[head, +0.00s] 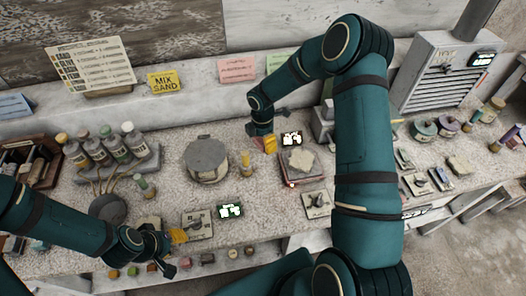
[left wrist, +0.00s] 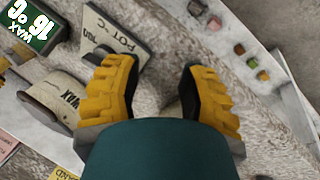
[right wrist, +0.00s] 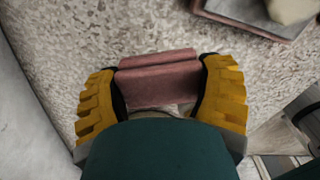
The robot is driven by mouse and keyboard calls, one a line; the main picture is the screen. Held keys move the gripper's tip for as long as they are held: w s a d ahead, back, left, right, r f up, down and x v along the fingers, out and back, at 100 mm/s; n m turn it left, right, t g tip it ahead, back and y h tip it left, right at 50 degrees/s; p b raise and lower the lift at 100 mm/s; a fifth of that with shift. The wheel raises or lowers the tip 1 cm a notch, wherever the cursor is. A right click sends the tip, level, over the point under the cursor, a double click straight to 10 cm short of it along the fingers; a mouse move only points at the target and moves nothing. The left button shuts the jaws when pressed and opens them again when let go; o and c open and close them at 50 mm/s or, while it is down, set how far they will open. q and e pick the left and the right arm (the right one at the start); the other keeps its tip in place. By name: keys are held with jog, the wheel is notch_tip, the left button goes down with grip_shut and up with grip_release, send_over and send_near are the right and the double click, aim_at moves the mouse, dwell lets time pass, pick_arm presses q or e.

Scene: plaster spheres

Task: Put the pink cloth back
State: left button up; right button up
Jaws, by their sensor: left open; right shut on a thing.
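The pink cloth (right wrist: 158,82) is a folded dusky-pink pad in the right wrist view. My right gripper (right wrist: 160,95) is shut on it, one yellow finger at each end. In the head view my right gripper (head: 268,143) is over the back middle of the worktop; the cloth is not clear there. I cannot tell whether the cloth touches the worktop.
Bottles (head: 105,146) stand in a rack at left. Small coloured blocks (head: 152,267) line the front edge.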

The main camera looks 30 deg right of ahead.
jog(key=shift+f, duration=2.6)
pick_arm(q)
jog(key=shift+f, duration=0.2)
pick_arm(e)
jog(key=shift+f, duration=0.1)
jog(key=o, duration=1.2)
